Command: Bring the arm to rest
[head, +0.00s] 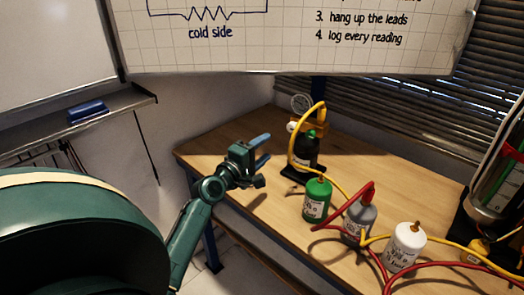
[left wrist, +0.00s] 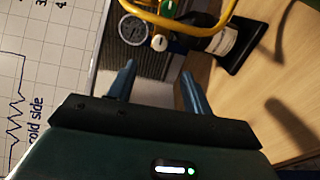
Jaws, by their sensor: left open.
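My left gripper (head: 262,150) is over the left end of the wooden table, its blue fingers pointing toward the gauge rig. The fingers are apart with nothing between them, as the left wrist view shows too (left wrist: 160,85). The rig has a round gauge (head: 301,102), a yellow hose (head: 299,128) and a black bottle (head: 306,152) on a dark base, standing just beyond the fingertips and to their right. In the left wrist view the gauge (left wrist: 133,29) and yellow hose (left wrist: 165,20) lie ahead of the fingers. My right gripper is not in view.
Green (head: 316,200), grey (head: 359,218) and white (head: 408,246) bottles with red and yellow hoses stand along the table (head: 255,200). A whiteboard (head: 300,40) hangs behind. A tray ledge (head: 60,125) with a blue eraser (head: 87,112) is at left.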

